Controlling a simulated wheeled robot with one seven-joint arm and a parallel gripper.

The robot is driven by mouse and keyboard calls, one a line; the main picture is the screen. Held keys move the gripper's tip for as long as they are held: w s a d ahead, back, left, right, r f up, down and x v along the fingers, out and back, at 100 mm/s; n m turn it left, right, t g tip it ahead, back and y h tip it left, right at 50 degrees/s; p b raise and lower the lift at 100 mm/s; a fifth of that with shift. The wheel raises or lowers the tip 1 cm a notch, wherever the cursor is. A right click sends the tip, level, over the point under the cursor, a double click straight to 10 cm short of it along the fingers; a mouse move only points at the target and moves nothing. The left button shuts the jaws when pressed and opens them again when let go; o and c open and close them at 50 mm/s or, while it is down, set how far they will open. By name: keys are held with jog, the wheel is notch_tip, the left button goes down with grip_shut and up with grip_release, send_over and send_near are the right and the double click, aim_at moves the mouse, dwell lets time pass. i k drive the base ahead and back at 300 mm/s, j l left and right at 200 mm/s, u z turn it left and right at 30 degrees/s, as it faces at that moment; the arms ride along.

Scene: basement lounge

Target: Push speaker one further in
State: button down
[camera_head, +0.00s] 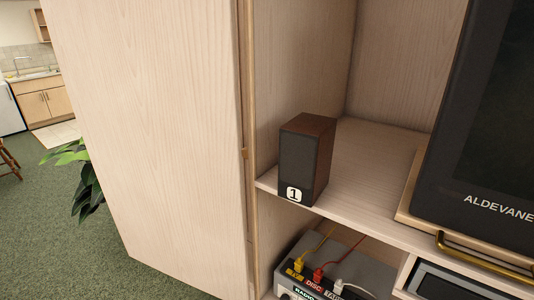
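Speaker one (306,160) is a small upright box with a dark front, reddish-brown wooden top and side, and a white label marked "1" low on its front. It stands at the left end of a pale wooden shelf (364,180), with its front at about the shelf's front edge. Bare shelf shows behind it and to its right. My gripper is not in view.
A large dark set marked "ALDEVANE" (492,130) stands to the right, with a brass handle (480,255) below. A tall wooden panel (160,120) borders the left. A grey box with coloured plugs (345,268) sits underneath. A plant (85,175) stands on green carpet.

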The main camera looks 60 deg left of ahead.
aim_at(306, 141)
jog(key=u, duration=1.35)
